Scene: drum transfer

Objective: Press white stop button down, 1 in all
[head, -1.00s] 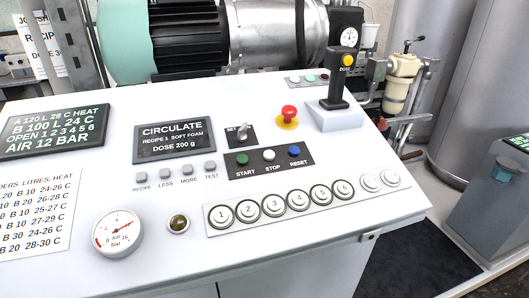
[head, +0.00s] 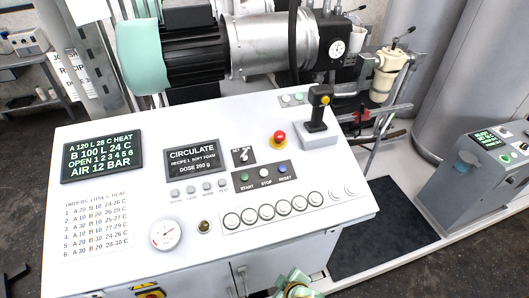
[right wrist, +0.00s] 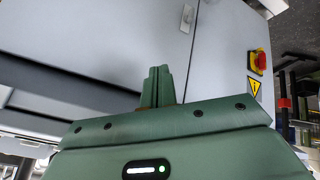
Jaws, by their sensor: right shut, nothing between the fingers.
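The white stop button (head: 264,172) sits on a dark strip of the sloped console, between the green start button (head: 244,176) and the blue reset button (head: 283,168). It stands clear, with nothing touching it. My green right gripper (head: 294,281) shows at the bottom edge of the head view, in front of and below the console. In the right wrist view its fingers (right wrist: 158,88) are together and empty, in front of a grey cabinet face (right wrist: 85,40). My left gripper is not in view.
A red mushroom button (head: 279,138) and a black joystick (head: 318,110) stand behind the strip. Several round numbered buttons (head: 267,212) line its front. A red-yellow switch (right wrist: 257,61) is on the cabinet. Dark mat (head: 385,235) covers the floor at right.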

